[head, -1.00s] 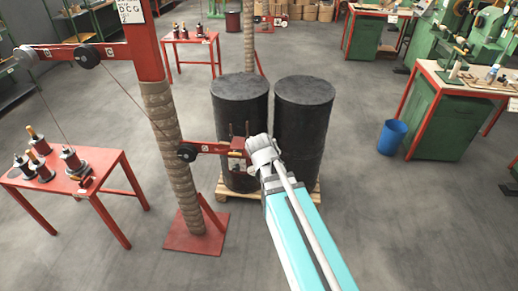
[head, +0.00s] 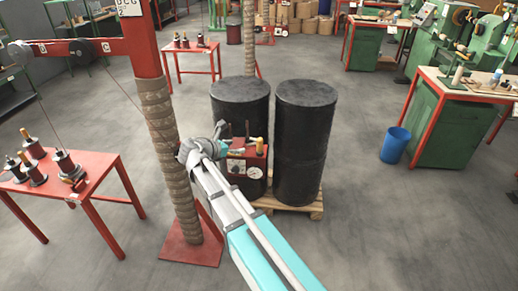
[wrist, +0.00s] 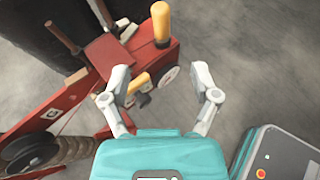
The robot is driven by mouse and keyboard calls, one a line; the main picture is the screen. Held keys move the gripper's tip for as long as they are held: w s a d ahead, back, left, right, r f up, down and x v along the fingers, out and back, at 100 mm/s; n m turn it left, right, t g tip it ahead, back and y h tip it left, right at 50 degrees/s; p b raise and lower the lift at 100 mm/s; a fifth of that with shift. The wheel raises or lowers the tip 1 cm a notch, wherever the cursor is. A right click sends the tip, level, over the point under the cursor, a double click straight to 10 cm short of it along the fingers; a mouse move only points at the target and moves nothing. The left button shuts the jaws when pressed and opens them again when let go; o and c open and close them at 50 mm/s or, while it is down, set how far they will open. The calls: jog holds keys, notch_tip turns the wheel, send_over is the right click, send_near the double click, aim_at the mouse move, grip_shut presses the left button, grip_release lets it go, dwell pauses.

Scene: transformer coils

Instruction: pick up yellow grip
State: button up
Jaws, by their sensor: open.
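A red device (head: 247,165) on a red arm (wrist: 65,105) carries two yellow grips. One yellow grip (wrist: 161,22) is a thick cylinder at the device's far end; a yellow grip also shows in the head view (head: 260,146). A second, shorter yellow grip (wrist: 138,83) lies slanted near the left fingertip. My gripper (wrist: 161,74) is open, with its two fingers spread. The thick grip is beyond the fingertips. The shorter one is partly beside the left finger; I cannot tell whether they touch. In the head view my gripper (head: 222,130) is at the device's left side.
Two black drums (head: 305,140) stand on a wooden pallet (head: 315,208) behind the device. A red post wrapped in rope (head: 160,140) stands to the left. A red table (head: 85,185) with coils is further left.

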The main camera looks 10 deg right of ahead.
aim_at(260, 144)
jog(key=shift+w, duration=0.1)
dwell(0.3)
jog(key=b+x, duration=0.3)
jog(key=x, duration=0.5)
jog(key=shift+w+d, duration=0.15)
jog(key=shift+f, duration=0.1)
jog(key=shift+b+x, duration=1.3)
jog(key=shift+x, duration=1.3)
jog(key=shift+f, duration=0.15)
jog(key=shift+c, duration=0.3)
grip_shut()
